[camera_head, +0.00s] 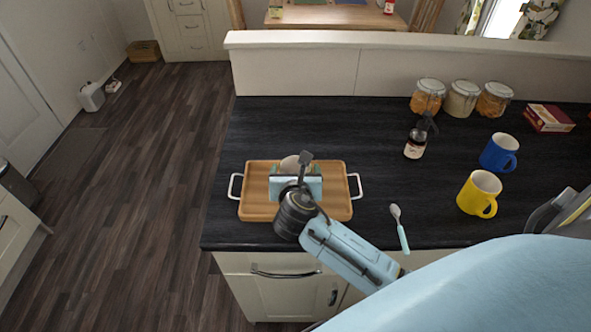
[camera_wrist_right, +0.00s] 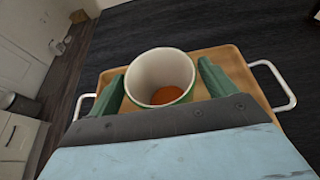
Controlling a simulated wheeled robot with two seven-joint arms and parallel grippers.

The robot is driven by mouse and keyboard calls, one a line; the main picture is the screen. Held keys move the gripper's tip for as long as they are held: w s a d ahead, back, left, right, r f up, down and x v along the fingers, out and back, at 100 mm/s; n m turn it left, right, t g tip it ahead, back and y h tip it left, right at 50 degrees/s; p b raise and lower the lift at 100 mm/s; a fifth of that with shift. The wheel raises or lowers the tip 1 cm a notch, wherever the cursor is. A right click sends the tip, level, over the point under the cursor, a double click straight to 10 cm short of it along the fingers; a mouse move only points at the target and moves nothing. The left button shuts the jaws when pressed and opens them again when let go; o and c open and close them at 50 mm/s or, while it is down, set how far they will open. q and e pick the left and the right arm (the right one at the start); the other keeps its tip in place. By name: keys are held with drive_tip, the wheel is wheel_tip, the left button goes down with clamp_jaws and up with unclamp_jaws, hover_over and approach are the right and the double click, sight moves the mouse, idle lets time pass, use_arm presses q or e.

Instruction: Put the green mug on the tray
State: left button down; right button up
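The green mug shows its white inside, orange-brown bottom and a strip of green outer wall in the right wrist view (camera_wrist_right: 160,72). In the head view, only part of the mug (camera_head: 289,164) shows behind my right gripper (camera_head: 295,172). It is upright over the wooden tray (camera_head: 258,207) and appears to stand on it; its base is hidden. My right gripper's green fingers are on either side of the mug, spread wider than it, with a gap visible at the right finger (camera_wrist_right: 215,78). My left gripper is not in view.
The tray has white handles and lies on the dark counter (camera_head: 340,120). Three jars (camera_head: 463,99) and a red box (camera_head: 548,118) are farther back.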

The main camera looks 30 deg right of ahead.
drive_tip(key=shift+o, duration=0.6)
drive_tip(key=shift+r, duration=0.2)
drive_tip(key=v, duration=1.2)
drive_tip(key=shift+p, duration=0.45)
drive_tip(key=shift+f, duration=0.1)
